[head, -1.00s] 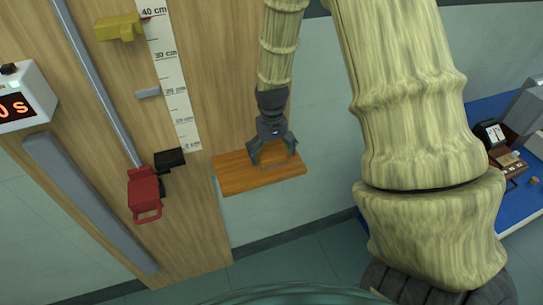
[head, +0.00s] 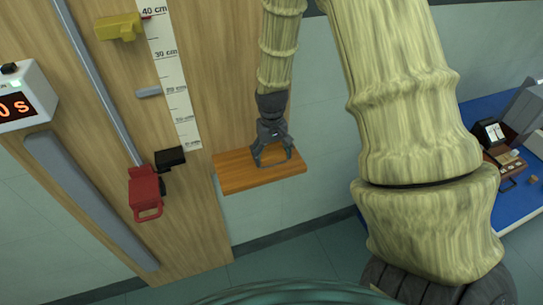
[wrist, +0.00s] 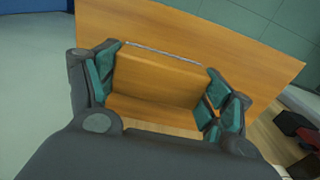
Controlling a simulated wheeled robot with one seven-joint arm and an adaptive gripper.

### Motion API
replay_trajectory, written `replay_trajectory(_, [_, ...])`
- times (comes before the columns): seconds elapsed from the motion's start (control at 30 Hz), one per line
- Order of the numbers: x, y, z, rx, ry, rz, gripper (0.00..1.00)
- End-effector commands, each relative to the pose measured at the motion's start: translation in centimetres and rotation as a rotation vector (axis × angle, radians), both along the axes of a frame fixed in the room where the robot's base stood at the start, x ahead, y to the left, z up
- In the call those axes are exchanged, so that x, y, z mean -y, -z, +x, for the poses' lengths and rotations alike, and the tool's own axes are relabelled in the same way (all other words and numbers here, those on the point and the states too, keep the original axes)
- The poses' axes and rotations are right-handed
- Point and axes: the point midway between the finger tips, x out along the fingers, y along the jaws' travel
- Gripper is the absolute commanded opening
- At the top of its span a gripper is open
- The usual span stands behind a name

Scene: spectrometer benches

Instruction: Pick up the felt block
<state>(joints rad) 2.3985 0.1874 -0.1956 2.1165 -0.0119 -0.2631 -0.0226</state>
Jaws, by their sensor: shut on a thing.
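In the wrist view, the felt block (wrist: 158,74) is wood-coloured with a thin grey strip along its far edge. It lies between the green-padded fingers of my gripper (wrist: 163,84), which is shut on it from both sides. In the head view, my gripper (head: 273,160) points down at the wooden shelf (head: 232,178); the block is hard to make out there among the fingers. The shelf also shows behind the block in the wrist view (wrist: 150,22). I cannot tell whether the block still touches the shelf.
A wooden panel left of the shelf carries a ruler (head: 172,70), a rail with a red part (head: 146,190), a black part (head: 169,159) and a yellow part (head: 119,27). A timer (head: 20,100) stands far left. A blue bench (head: 480,112) with instruments is at right.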

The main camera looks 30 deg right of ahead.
Motion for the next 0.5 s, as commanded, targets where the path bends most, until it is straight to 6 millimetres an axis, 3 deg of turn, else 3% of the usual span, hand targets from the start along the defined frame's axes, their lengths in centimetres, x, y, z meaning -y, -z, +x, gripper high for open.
replay_trajectory(0.23, [0.0, -0.6, 0.1, 0.002, 0.000, 0.000, 0.56])
replay_trajectory(0.5, [0.0, -2.8, 0.1, 0.004, 0.000, -0.001, 0.56])
